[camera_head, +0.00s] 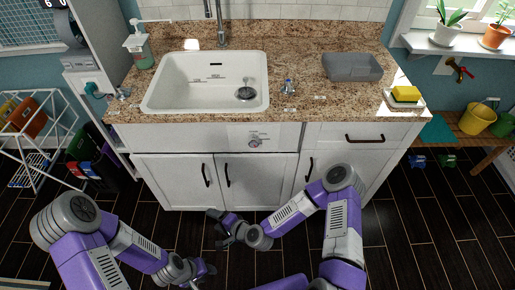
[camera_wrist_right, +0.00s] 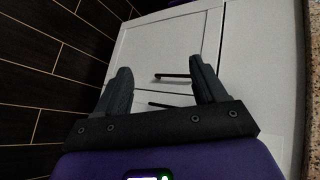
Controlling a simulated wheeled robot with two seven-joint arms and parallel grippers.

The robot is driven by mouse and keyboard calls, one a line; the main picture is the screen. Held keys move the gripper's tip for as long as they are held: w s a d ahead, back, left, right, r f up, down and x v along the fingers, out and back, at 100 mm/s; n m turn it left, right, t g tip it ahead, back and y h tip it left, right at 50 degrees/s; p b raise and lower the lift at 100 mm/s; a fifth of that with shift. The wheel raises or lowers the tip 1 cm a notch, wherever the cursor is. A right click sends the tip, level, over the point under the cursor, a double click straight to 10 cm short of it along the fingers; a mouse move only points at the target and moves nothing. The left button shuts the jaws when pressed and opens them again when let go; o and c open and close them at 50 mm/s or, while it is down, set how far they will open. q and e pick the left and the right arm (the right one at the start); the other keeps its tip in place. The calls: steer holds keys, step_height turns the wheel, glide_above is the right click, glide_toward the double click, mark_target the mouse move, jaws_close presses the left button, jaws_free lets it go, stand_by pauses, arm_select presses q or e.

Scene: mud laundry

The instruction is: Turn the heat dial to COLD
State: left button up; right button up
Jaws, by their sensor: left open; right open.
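A small round dial (camera_head: 254,142) sits on a pale label plate on the front panel below the sink, in the head view. It looks like the heat dial; its lettering and pointer are too small to read. My right gripper (camera_head: 217,228) is open and empty, low in front of the cabinet doors, below and left of the dial. In the right wrist view, its two fingers (camera_wrist_right: 160,88) are apart, with cabinet doors and dark handles beyond them. My left gripper (camera_head: 209,271) is open and empty near the bottom of the head view, farther from the cabinet.
The white sink (camera_head: 205,82) is set in a granite counter (camera_head: 303,88). A grey tray (camera_head: 352,67) and a yellow sponge (camera_head: 405,93) lie to its right. Cabinet door handles (camera_head: 206,175) stick out below the panel. A drying rack (camera_head: 35,140) stands left.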

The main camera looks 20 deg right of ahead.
steer(key=w+d+r+m+t+h, duration=0.2)
steer(key=w+d+r+m+t, duration=0.15)
steer(key=w+m, duration=0.2)
steer(key=m+t+h+b, duration=0.2)
steer(key=m+t+h, duration=0.3)
steer(key=m+h, duration=0.7)
glide_toward(255, 145)
steer(key=w+d+m+y, duration=0.1)
steer(key=m+y, duration=0.1)
steer(key=x, duration=0.3)
steer(key=b+x, duration=0.1)
steer(key=x, duration=0.3)
steer(key=shift+w+d+r, duration=0.15)
steer(key=shift+w+r, duration=0.05)
steer(key=shift+w, duration=0.1)
